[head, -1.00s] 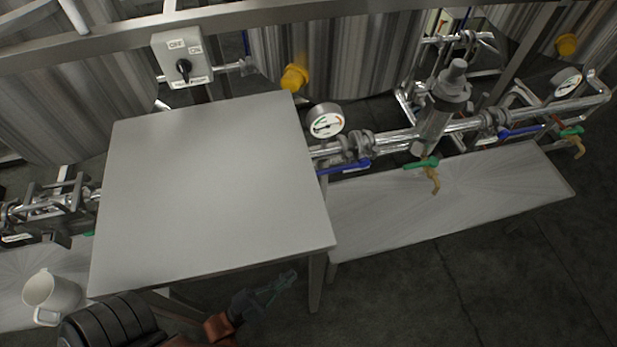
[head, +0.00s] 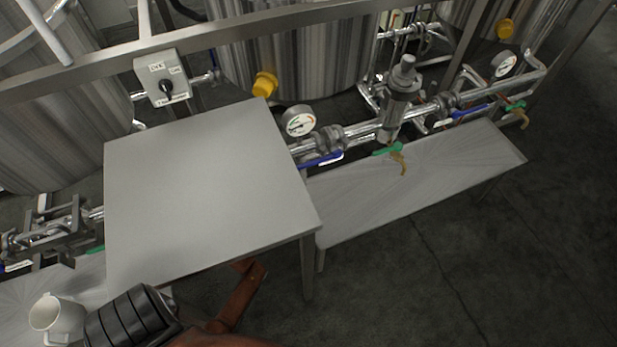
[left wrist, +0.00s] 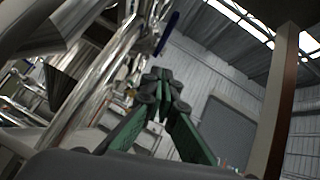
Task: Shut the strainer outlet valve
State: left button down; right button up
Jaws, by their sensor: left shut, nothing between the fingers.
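The strainer (head: 400,95) is a grey slanted cylinder on the silver pipe run at upper right in the head view. One blue lever (head: 320,160) is on the pipe to its left, near a gauge. Another blue lever (head: 470,112) is to its right. Both levers lie roughly along the pipe. I cannot tell which is the outlet valve. My left gripper (left wrist: 161,82) is shut and empty in the left wrist view, with a dark blue bar (left wrist: 168,32) beyond its fingertips. In the head view the gripper is hidden, apparently behind the grey table. My right gripper is not in view.
The grey table (head: 205,200) stands left of the pipes. A low bench (head: 420,190) runs beneath them. A green-handled tap (head: 388,150) hangs below the strainer. A white jug (head: 58,318) is at lower left. Open floor (head: 480,270) lies at lower right.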

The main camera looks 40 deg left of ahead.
pick_arm(q)
jog(key=m, duration=0.1)
jog(key=b, duration=0.1)
send_near(310, 165)
jog(key=w+r, duration=0.2)
jog(key=w, duration=0.3)
jog(key=shift+s+d+r+h, duration=0.15)
jog(key=shift+r+h, duration=0.15)
jog(key=shift+r, duration=0.1)
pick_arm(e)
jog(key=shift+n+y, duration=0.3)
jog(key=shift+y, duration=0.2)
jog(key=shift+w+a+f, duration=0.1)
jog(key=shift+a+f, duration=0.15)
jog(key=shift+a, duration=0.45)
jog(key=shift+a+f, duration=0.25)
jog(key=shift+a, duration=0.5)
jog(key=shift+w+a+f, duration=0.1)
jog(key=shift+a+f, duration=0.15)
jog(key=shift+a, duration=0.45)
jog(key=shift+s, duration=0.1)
